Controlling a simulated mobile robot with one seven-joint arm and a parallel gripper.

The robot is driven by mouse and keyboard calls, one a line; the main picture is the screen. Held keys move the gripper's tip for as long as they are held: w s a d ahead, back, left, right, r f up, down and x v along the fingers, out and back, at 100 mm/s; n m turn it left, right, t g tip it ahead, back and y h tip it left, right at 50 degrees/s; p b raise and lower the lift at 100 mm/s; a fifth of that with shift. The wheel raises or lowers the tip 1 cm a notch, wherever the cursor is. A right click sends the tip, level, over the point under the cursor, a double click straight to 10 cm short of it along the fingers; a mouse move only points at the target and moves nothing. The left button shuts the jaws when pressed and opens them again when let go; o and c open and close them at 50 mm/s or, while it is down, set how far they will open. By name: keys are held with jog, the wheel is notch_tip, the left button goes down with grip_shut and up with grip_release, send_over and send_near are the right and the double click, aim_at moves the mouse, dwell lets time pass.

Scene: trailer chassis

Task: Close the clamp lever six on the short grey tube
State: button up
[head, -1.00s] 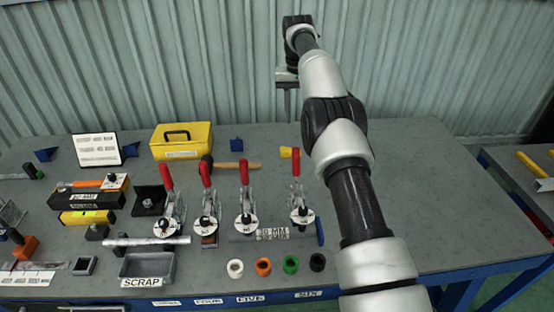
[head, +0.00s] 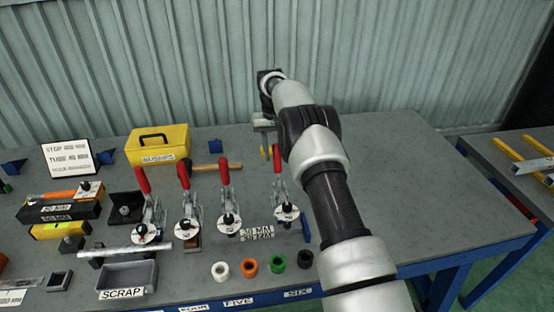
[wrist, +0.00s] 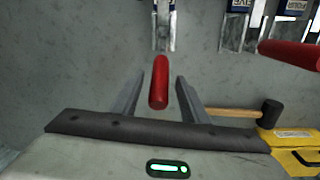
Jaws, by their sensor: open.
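Clamp six is the rightmost of the standing clamps. Its red lever (head: 278,160) points up in the head view, above a round white tag (head: 286,212). The short grey tube (head: 240,238) lies along the clamp bases, behind a "30 MM" label. My gripper (head: 267,151) is open, low over the table at clamp six's lever. In the wrist view the red lever (wrist: 160,82) stands between the two spread fingers of my gripper (wrist: 157,82), with gaps showing on both sides. Whether the lever's tip is deep between the fingers is hard to tell.
Clamp five's red lever (head: 224,172) stands close to the left, also upright; it shows in the wrist view (wrist: 292,54). A hammer (head: 218,166) and a yellow box (head: 158,145) lie behind. Coloured rings (head: 249,266) sit in front. The table's right side is clear.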

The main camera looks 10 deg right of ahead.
aim_at(278, 170)
jog(key=shift+d+f, duration=0.1)
jog(key=shift+f, duration=1.3)
jog(key=shift+c, duration=0.3)
grip_shut()
